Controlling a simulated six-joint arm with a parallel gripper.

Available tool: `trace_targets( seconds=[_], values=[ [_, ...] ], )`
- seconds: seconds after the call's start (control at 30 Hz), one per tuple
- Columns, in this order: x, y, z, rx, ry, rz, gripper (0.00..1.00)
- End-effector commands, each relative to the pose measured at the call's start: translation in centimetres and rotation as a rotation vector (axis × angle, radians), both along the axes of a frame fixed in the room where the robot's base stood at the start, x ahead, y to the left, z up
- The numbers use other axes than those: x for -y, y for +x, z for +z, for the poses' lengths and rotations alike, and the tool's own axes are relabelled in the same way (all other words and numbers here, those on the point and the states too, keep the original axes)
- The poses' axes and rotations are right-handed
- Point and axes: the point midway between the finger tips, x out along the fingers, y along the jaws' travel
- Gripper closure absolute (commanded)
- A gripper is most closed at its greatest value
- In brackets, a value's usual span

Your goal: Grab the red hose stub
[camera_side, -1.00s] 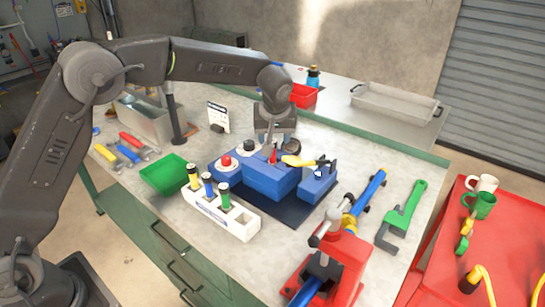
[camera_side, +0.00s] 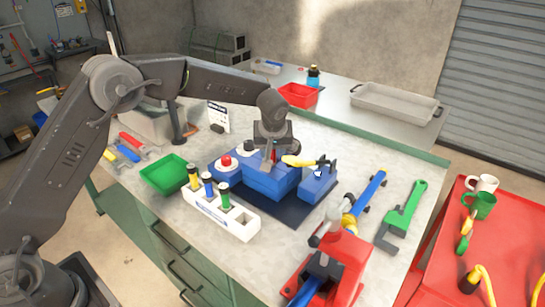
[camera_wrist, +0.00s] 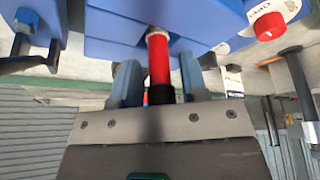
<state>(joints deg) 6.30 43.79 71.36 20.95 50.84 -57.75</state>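The red hose stub (camera_wrist: 159,62) stands out from the blue receiver tank (camera_wrist: 115,25) and has a black collar at its near end. In the wrist view it lies between the two fingers of my gripper (camera_wrist: 158,68), with a narrow gap on each side. My gripper is open around it and not closed on it. In the side view my gripper (camera_side: 272,148) is low over the blue tank (camera_side: 268,182), and the stub (camera_side: 273,156) shows only as a small red sliver below it, mostly hidden.
A red round button (camera_side: 226,161) sits left of the gripper and a yellow-handled part (camera_side: 297,161) sits right of it, both on the blue unit. A red vise (camera_side: 325,275) is at front right.

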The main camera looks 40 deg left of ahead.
Motion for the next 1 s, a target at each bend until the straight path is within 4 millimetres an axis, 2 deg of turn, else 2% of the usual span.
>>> trace_targets(
  seconds=[0.07,0.4,0.77,1.0],
  values=[
    [0.0,0.0,0.0,0.000,0.000,0.000,0.67],
    [0.0,0.0,0.1,0.001,0.000,0.000,1.00],
    [0.0,0.0,0.7,0.003,0.000,-0.001,1.00],
    [0.0,0.1,3.7,0.004,-0.001,0.001,1.00]
  ],
)
